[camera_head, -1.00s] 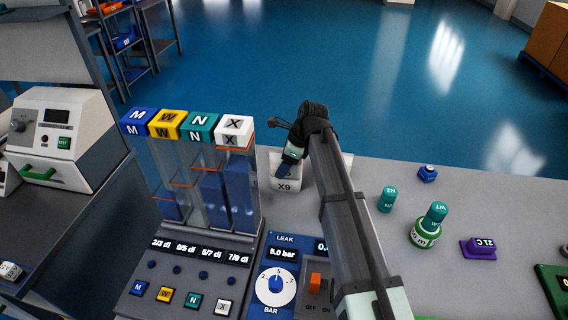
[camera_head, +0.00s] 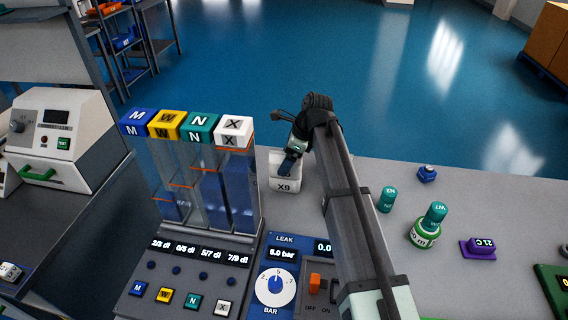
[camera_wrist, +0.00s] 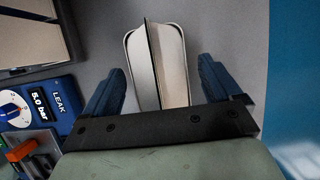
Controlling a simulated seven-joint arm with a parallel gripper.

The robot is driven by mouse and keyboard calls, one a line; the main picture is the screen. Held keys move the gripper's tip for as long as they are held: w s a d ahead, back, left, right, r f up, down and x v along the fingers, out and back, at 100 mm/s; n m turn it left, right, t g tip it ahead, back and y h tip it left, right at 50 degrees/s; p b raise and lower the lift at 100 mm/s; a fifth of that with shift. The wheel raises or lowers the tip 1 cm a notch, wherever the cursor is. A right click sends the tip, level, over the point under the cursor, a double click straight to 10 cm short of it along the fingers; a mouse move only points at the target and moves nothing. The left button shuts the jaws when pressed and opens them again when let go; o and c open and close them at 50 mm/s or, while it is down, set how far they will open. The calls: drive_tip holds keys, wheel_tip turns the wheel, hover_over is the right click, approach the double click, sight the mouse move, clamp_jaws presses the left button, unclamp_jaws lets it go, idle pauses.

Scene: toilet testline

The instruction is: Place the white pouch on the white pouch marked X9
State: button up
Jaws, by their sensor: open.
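The white pouch marked X9 (camera_head: 284,186) stands on the grey bench behind the tall column unit, its label facing the head camera. My gripper (camera_head: 289,164) is over it, fingers pointing down. In the wrist view, my gripper (camera_wrist: 162,68) is open, with one blue finger on each side of a pale, round-cornered shape (camera_wrist: 174,60). A thin upright panel with a dark edge stands in the middle of this shape. I cannot tell whether the panel is a second pouch on X9 or part of X9. The fingers appear apart from it.
The column unit (camera_head: 207,190) with lettered blocks stands close at left of X9. A leak panel (camera_head: 275,285) is in front. The bench's far edge is close behind X9.

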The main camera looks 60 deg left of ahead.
drive_tip(key=v, duration=0.9)
drive_tip(key=shift+r, duration=0.1)
